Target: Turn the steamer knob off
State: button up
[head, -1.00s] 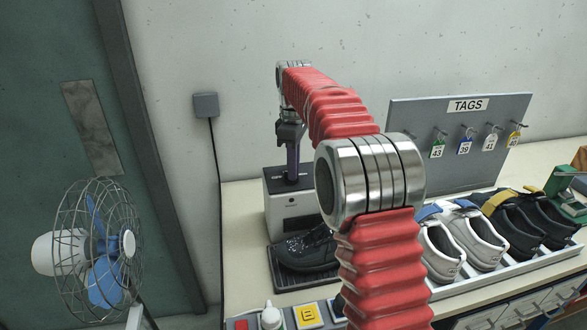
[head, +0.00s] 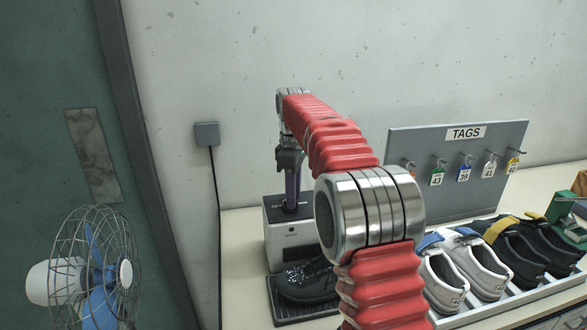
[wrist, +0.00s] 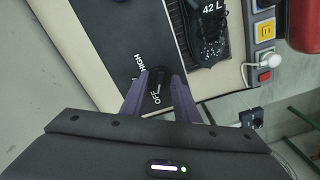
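The steamer (head: 290,238), a pale box with a dark top, stands on the bench against the wall in the head view. In the wrist view its dark top (wrist: 105,38) carries the white words HIGH and OFF. A small dark knob (wrist: 160,84) with a light mark sits between my fingertips, above the OFF word. My gripper (wrist: 160,78) points down at the top with its two purple fingers apart, one on each side of the knob. I cannot see whether they touch it. In the head view my gripper (head: 292,205) reaches down to the steamer's top.
A dark shoe (head: 308,281) stands on a black tray (head: 300,311) before the steamer. White and black shoes (head: 480,265) stand on a rack at right, below a TAGS board (head: 430,150). A caged fan (head: 95,270) is at left. A red button and yellow panel (wrist: 266,31) show in the wrist view.

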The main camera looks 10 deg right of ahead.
notch_tip(320, 180, up, 13)
jog(key=shift+f, duration=0.2)
dwell(0.7)
dwell(0.5)
